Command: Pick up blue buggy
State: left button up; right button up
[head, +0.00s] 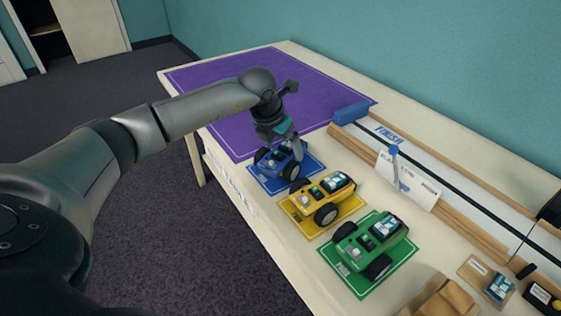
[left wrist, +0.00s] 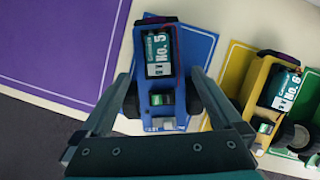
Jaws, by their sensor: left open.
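The blue buggy (head: 281,159) stands on a blue mat (head: 310,172) on the table in the head view. In the left wrist view the blue buggy (left wrist: 158,80) carries a battery labelled No. 5 and lies between the two fingers. My left gripper (head: 290,143) points down over the blue buggy; in the left wrist view my left gripper (left wrist: 165,92) is open, with a finger on each side of the buggy. I cannot tell whether the fingers touch it. My right gripper is not in view.
A yellow buggy (head: 325,196) stands close beside on a yellow mat, and a green buggy (head: 371,244) on a green mat beyond it. A purple mat (head: 210,85) lies bare at the far end. A wooden-edged track (head: 460,222) with a FINISH mark runs along the wall side.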

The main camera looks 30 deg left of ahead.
pick_arm(q)
jog(key=shift+x, duration=0.75)
jog(key=c, duration=0.9)
jog(key=shift+c, duration=0.5)
jog(key=shift+r, duration=0.2)
